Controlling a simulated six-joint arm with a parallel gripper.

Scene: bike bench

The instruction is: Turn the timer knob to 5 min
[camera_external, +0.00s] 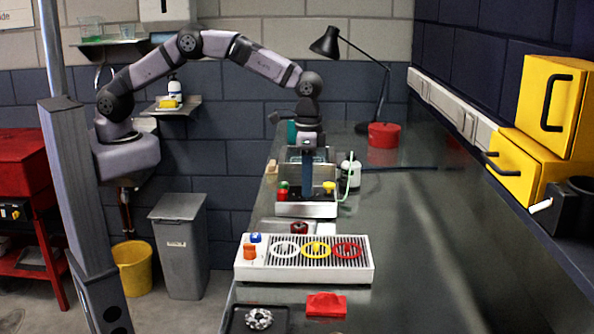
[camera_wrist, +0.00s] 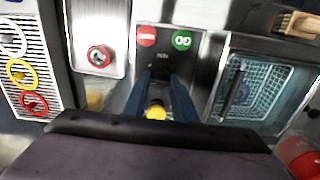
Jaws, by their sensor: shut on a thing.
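My gripper (camera_external: 308,190) points straight down over the control panel of a metal bench unit. In the wrist view its two blue fingers (camera_wrist: 164,76) reach down to the dark panel (camera_wrist: 162,58), one on each side of a narrow gap. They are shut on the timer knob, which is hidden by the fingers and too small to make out. Small pale marks show on the panel just above the fingertips, but I cannot read the setting. A red button (camera_wrist: 147,36) and a green button marked GO (camera_wrist: 182,41) sit beyond the fingertips. A yellow knob (camera_external: 328,187) stands right of the fingers.
A wire basket in a metal basin (camera_wrist: 260,86) lies beside the panel. A red knob on a metal plate (camera_wrist: 100,56) is on the other side. A white tray with coloured rings (camera_external: 303,272) stands nearer the camera. The bench at right (camera_external: 430,250) is clear.

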